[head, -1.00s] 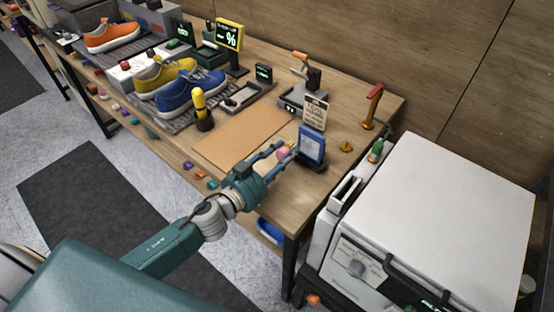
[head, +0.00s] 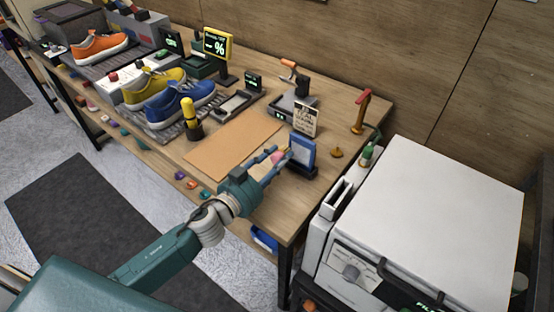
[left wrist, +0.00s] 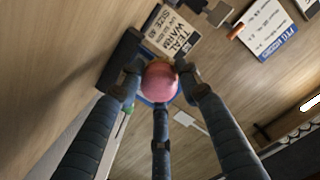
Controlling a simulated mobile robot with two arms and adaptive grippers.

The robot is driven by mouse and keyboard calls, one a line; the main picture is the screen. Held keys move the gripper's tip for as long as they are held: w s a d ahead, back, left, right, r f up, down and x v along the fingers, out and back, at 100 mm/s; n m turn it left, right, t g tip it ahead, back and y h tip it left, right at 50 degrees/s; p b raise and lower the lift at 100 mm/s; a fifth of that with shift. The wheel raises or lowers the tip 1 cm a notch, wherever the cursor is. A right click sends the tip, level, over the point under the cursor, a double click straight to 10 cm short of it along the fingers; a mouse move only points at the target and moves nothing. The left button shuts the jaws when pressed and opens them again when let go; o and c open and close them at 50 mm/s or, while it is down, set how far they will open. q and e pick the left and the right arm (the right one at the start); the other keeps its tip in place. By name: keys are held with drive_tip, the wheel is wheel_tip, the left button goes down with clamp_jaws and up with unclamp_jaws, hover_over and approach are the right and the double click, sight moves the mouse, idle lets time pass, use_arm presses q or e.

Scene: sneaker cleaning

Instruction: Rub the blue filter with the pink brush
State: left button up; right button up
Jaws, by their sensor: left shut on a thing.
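The blue filter (head: 302,153) stands upright in a dark holder near the right end of the wooden bench. My left gripper (head: 278,159) is shut on the pink brush (head: 276,156), just left of the filter's face. In the left wrist view the brush's round pink end (left wrist: 160,82) sits between the fingers, with a bit of the blue filter (left wrist: 147,102) showing behind it. The brush hides most of the filter there, and I cannot tell whether they touch. My right gripper is not in view.
A tan mat (head: 234,144) lies left of the gripper, with a blue sneaker (head: 180,104) beyond it. A small sign (head: 305,119) stands behind the filter. A red-handled stand (head: 361,111) and a white machine (head: 425,215) are to the right.

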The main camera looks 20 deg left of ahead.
use_arm(q)
drive_tip(key=shift+x, duration=0.8)
drive_tip(key=shift+r, duration=0.1)
drive_tip(key=shift+s+d+p, duration=0.2)
drive_tip(key=shift+s+d, duration=0.2)
drive_tip(key=shift+d, duration=0.4)
drive_tip(key=shift+s+d+p, duration=0.2)
drive_tip(key=shift+s+d, duration=0.15)
drive_tip(key=shift+d, duration=0.45)
drive_tip(key=shift+s+d, duration=0.2)
drive_tip(key=shift+d, duration=0.5)
drive_tip(key=shift+s+d, duration=0.2)
drive_tip(key=shift+d, duration=0.75)
drive_tip(key=shift+w+a+p, duration=0.2)
drive_tip(key=shift+w+a, duration=0.2)
drive_tip(key=shift+a, duration=0.7)
drive_tip(key=shift+w+a+p, duration=0.25)
drive_tip(key=shift+w+a, duration=0.1)
drive_tip(key=shift+a, duration=0.75)
drive_tip(key=shift+w+a+p, duration=0.2)
drive_tip(key=shift+w+a, duration=0.2)
drive_tip(key=shift+a, duration=0.7)
drive_tip(key=shift+f+p+v, duration=0.15)
drive_tip(key=shift+p+v, duration=0.05)
drive_tip(key=shift+v, duration=1.3)
drive_tip(key=shift+f+p+v, duration=0.1)
drive_tip(key=shift+p+v, duration=0.1)
drive_tip(key=shift+v, duration=1.25)
